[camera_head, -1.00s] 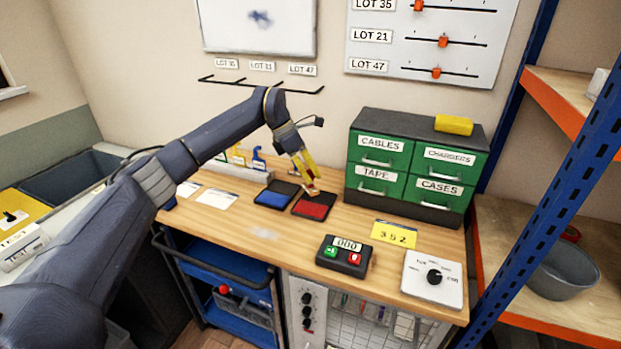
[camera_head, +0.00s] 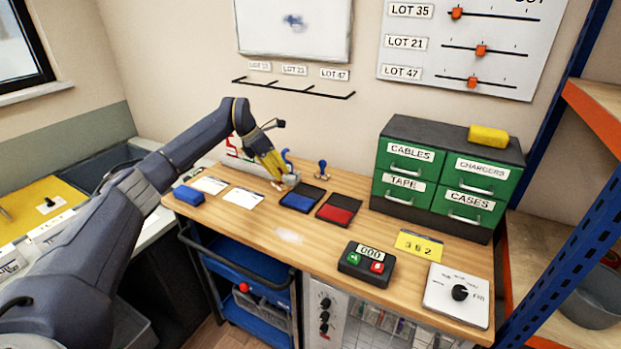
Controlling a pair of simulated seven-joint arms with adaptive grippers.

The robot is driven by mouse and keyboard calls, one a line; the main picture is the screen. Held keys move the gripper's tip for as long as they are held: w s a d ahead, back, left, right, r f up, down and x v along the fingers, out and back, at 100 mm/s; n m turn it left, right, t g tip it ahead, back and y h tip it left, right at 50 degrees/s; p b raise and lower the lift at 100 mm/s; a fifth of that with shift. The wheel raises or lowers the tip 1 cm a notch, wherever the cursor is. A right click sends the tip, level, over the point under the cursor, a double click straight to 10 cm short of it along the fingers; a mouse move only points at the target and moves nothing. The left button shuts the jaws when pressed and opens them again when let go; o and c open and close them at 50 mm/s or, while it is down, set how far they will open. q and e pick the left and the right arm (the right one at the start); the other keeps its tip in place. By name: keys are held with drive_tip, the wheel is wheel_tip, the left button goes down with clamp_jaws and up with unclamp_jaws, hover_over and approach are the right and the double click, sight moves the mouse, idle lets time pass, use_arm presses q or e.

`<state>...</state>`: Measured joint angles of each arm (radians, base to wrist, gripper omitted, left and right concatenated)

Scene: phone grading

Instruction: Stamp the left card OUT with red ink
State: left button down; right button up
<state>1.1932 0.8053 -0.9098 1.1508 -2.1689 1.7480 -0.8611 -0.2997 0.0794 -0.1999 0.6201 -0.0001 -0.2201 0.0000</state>
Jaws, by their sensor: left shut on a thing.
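Two white cards lie flat at the left of the wooden bench: the left card (camera_head: 210,185) and the right card (camera_head: 243,198). The red ink pad (camera_head: 337,215) lies open, right of the blue ink pad (camera_head: 297,202). My left gripper (camera_head: 281,184) is above the bench, between the right card and the blue pad. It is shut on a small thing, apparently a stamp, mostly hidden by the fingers. A blue hook-shaped thing (camera_head: 287,157) shows just behind the fingers, and a blue-handled stamp (camera_head: 322,169) stands behind the pads. My right gripper is out of view.
A blue block (camera_head: 188,195) lies at the bench's left end. The green drawer cabinet (camera_head: 445,180) stands at the back right. A counter box (camera_head: 367,263) and a dial box (camera_head: 459,294) are in front.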

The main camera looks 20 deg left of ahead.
use_arm(q)
drive_tip(key=a+n+t+y, duration=0.2)
drive_tip(key=a+n, duration=0.3)
drive_tip(key=a, duration=1)
drive_tip(key=r+n+y, duration=0.2)
drive_tip(key=n+y, duration=0.1)
drive_tip(key=n, duration=0.5)
hover_over(210, 184)
drive_tip(key=shift+t+y, duration=0.3)
drive_tip(key=shift+s+d+f, duration=0.1)
drive_tip(key=shift+d+f, duration=0.05)
drive_tip(key=shift+f, duration=2.95)
drive_tip(key=shift+f, duration=0.6)
wheel_tip(210, 184, up, 7)
drive_tip(key=shift+r, duration=0.15)
